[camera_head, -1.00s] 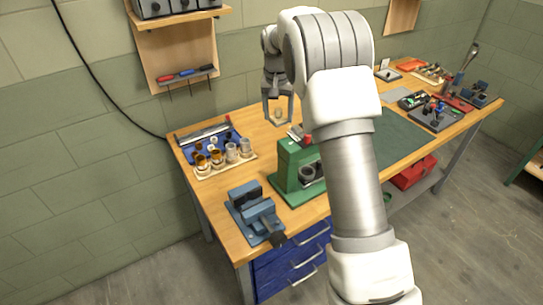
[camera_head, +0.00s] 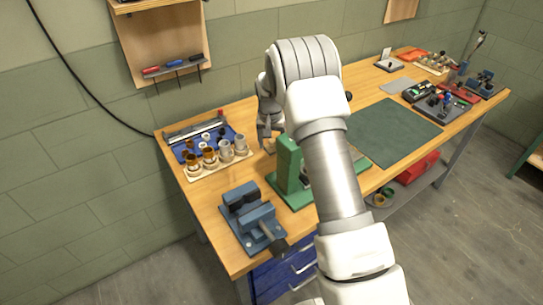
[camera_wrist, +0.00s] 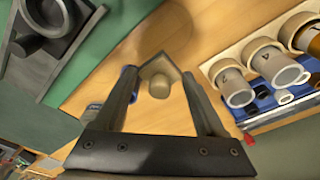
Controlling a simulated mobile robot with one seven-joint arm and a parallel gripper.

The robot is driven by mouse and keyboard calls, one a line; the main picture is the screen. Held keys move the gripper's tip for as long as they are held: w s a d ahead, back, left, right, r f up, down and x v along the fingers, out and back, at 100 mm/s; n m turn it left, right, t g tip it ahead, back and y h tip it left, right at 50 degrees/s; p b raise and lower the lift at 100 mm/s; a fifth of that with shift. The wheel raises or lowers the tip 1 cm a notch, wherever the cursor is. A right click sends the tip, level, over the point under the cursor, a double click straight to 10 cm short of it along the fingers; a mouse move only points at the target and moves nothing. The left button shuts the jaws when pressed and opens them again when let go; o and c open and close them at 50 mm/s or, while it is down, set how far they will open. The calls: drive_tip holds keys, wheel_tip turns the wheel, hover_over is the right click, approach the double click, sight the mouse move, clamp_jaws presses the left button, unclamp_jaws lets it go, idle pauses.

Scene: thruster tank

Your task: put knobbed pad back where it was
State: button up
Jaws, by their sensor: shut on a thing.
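The knobbed pad is a small tan square plate with a round knob, seen in the wrist view (camera_wrist: 159,84) between the fingertips. My gripper (camera_wrist: 160,82) is shut on it by the knob. In the head view my gripper (camera_head: 268,136) is low over the bench, between the row of cups and the green press. The pad is mostly hidden there by the arm and press. I cannot tell whether its underside touches the bench.
The green press (camera_head: 288,165) stands close to the right of my gripper. Cups in a wooden rack (camera_head: 215,168) and a blue tray (camera_head: 183,152) are to the left. A blue vise (camera_head: 252,215) is in front. A dark green mat (camera_head: 395,130) lies to the right.

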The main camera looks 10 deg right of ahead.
sight(271, 149)
drive_tip(key=shift+f, duration=2.6)
drive_tip(key=o, duration=1.2)
drive_tip(key=shift+c, duration=0.2)
drive_tip(key=shift+r, duration=0.15)
drive_tip(key=r, duration=0.4)
drive_tip(key=s+r, duration=0.1)
drive_tip(key=r, duration=0.7)
drive_tip(key=shift+s+a, duration=0.3)
drive_tip(key=shift+a, duration=0.05)
